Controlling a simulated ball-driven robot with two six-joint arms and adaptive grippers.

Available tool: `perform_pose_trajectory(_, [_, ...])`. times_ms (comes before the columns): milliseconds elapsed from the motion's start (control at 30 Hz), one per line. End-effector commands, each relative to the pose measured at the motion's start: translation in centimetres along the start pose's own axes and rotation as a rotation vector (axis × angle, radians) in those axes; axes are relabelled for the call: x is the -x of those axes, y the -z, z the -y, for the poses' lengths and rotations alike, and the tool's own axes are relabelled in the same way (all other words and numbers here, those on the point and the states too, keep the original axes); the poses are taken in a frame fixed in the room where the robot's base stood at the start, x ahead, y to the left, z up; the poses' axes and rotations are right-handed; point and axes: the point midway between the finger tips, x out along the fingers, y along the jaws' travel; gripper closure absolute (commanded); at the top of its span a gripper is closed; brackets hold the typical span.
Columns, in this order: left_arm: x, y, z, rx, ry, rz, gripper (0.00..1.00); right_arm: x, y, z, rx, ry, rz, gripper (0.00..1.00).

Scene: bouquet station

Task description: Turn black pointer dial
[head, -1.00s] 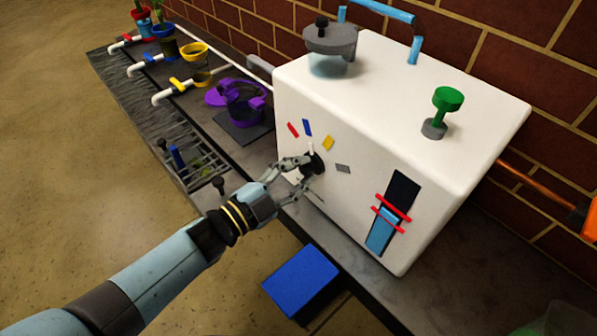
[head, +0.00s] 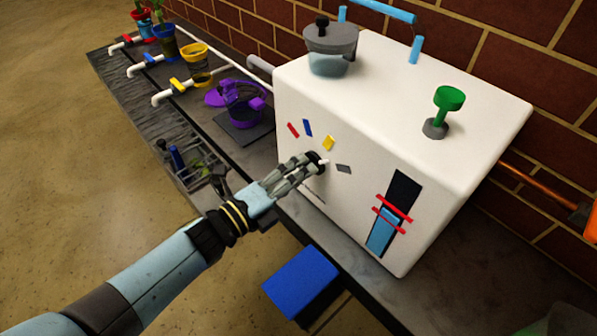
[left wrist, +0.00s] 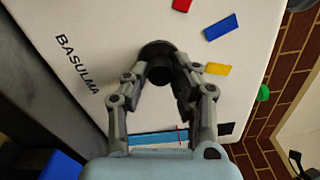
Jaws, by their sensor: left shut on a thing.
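The black pointer dial (head: 322,156) is on the front face of the white machine (head: 440,90). In the left wrist view the round dial (left wrist: 155,50) shows between and beyond the fingers. My right gripper is not in view.
The machine carries a lidded grey jar (head: 330,62), a green knob (head: 449,99) and a blue handle (head: 380,10) on top. A striped gauge (head: 393,212) is to the dial's right. A blue block (head: 300,281) is below, and a purple pot (head: 246,112) stands to the left.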

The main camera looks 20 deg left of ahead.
Motion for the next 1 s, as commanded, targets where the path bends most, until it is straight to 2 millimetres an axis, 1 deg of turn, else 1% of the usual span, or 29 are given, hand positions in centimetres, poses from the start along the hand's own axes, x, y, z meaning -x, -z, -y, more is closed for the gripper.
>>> perform_pose_trajectory(200, [0.09, 0.03, -0.08, -0.152, -0.002, -0.001, 1.0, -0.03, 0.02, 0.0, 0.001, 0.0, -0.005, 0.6])
perform_pose_trajectory(400, [0.09, 0.04, -0.08, -0.245, -0.002, -0.001, 1.0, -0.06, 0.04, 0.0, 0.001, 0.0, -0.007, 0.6])
perform_pose_trajectory(633, [0.1, 0.06, -0.09, -0.294, -0.002, -0.001, 1.0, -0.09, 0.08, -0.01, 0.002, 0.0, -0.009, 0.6])
perform_pose_trajectory(1000, [0.11, 0.07, -0.1, -0.303, -0.002, -0.002, 1.0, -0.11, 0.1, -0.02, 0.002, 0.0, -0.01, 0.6])
